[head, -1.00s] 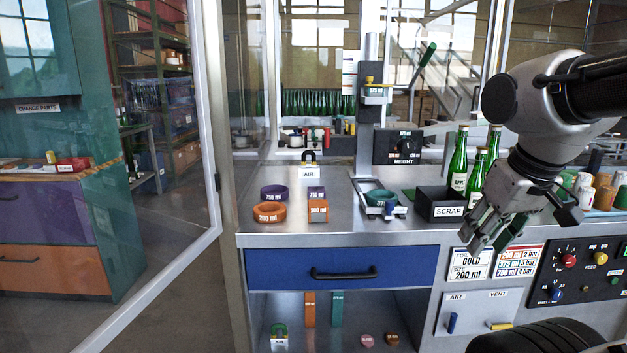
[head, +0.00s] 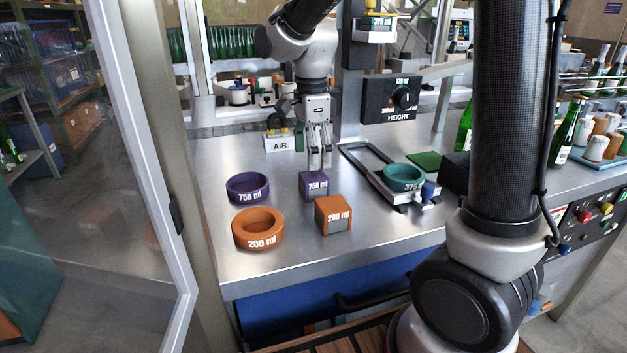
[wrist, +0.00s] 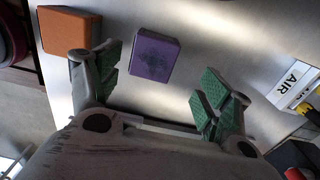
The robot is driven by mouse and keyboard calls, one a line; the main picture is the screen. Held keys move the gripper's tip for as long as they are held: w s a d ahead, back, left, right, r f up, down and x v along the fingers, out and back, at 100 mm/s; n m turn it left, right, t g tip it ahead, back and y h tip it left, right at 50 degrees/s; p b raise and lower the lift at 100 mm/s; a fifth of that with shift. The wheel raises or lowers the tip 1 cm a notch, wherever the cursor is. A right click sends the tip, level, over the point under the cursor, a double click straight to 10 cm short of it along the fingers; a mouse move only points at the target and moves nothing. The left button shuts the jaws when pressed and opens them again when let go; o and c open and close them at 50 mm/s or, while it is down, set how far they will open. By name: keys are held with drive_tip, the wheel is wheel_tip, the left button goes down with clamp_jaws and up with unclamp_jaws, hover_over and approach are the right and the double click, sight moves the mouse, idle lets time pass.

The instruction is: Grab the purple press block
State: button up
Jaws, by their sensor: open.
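The purple press block (head: 314,186), marked 750 ml, stands on the steel worktop. It also shows in the wrist view (wrist: 156,55), ahead of and between the open fingers. My gripper (head: 321,160) points down just above and behind the block in the head view. In the wrist view my gripper (wrist: 157,85) has its green-padded fingers spread wide and nothing between the pads. I cannot tell the exact height of the fingertips over the block.
An orange 200 ml block (head: 334,216) stands close in front of the purple one. A purple ring (head: 247,187) and an orange ring (head: 258,229) lie to the left. A teal 375 ring (head: 404,178) sits in a frame at right. The AIR sign (head: 280,144) stands behind.

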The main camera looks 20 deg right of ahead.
sight(314, 175)
drive_tip(key=f, duration=0.7)
drive_tip(key=shift+s, duration=0.4)
drive_tip(key=c, duration=1.2)
